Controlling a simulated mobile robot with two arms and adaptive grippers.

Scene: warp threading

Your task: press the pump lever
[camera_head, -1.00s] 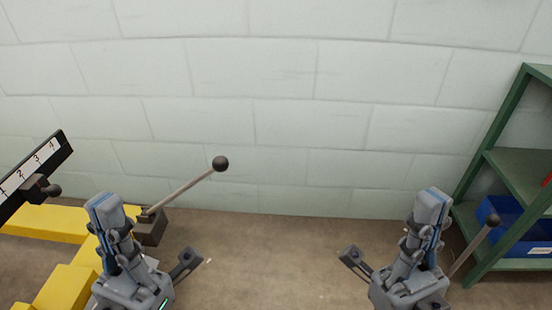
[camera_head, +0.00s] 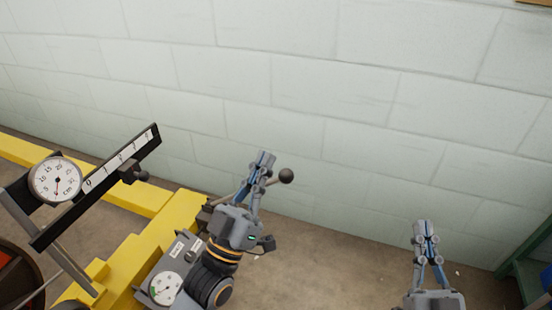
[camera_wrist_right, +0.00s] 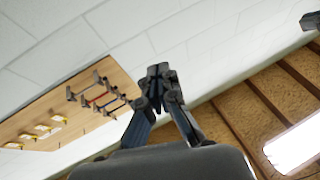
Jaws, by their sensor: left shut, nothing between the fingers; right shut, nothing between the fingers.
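The pump lever, a thin rod ending in a dark ball (camera_head: 286,176), slants up to the right from beside the yellow frame in the head view. My left gripper (camera_head: 264,156) is shut and empty, its fingers pointing up just left of the ball. It covers the middle of the rod; I cannot tell whether it touches the lever. My right gripper (camera_head: 425,226) is shut and empty, well to the right over bare floor. In the right wrist view its closed fingers (camera_wrist_right: 158,70) point up with nothing between them.
A yellow frame (camera_head: 158,238) carries a round dial (camera_head: 55,180) and a black numbered beam (camera_head: 105,170) at left. Green shelving (camera_head: 525,268) stands at lower right. The wrist view shows a wooden tool board (camera_wrist_right: 60,108).

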